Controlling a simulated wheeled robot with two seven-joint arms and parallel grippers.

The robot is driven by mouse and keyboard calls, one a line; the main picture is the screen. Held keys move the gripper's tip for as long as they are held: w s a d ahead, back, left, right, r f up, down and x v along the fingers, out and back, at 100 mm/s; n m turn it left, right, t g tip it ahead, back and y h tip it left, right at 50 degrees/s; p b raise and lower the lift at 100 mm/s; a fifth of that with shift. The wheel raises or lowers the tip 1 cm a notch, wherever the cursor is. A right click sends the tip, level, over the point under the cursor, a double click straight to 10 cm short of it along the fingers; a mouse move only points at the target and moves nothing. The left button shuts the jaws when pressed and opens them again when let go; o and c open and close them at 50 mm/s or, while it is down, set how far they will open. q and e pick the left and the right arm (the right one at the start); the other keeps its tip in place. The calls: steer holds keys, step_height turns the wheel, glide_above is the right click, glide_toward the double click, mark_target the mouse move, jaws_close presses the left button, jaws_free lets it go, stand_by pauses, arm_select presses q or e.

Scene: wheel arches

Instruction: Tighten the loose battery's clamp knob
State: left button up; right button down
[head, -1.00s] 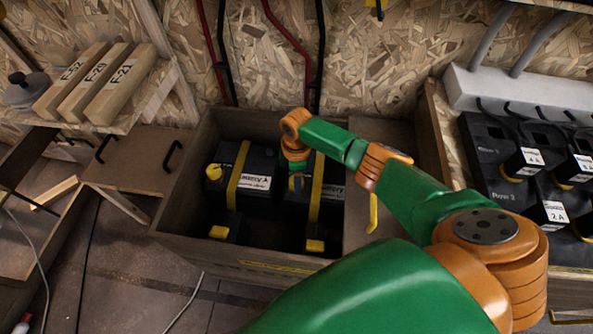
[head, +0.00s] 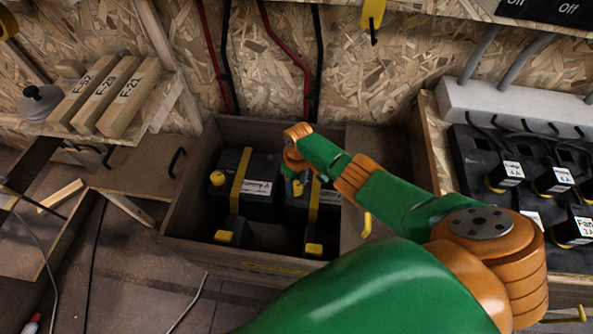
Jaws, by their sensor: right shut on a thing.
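Two dark batteries stand side by side in a wooden box (head: 180,228). The left one, Battery A (head: 262,168), has a yellow strap (head: 241,177) and a yellow clamp knob (head: 217,178) on its left. The right battery (head: 328,198) also has a yellow strap (head: 314,200) and is partly covered by my right arm. My right gripper (head: 297,189) points down at the left part of the right battery, shut on its clamp knob, which is mostly hidden. I cannot tell from the picture how tight either clamp is. My left gripper is out of view.
A shelf at left holds wooden blocks (head: 104,92) with F labels and a round grey lidded thing (head: 40,102). Black plugs (head: 505,176) sit on a panel at right below a white strip (head: 508,108). The box walls surround the batteries closely.

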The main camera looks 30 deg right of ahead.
mark_target(297, 185)
steer(key=shift+m, duration=1.1)
steer(key=shift+c, duration=1.4)
jaws_free()
steer(key=shift+p, duration=0.3)
step_height(297, 185, up, 7)
steer(key=p, duration=0.5)
steer(key=shift+d+r, duration=0.1)
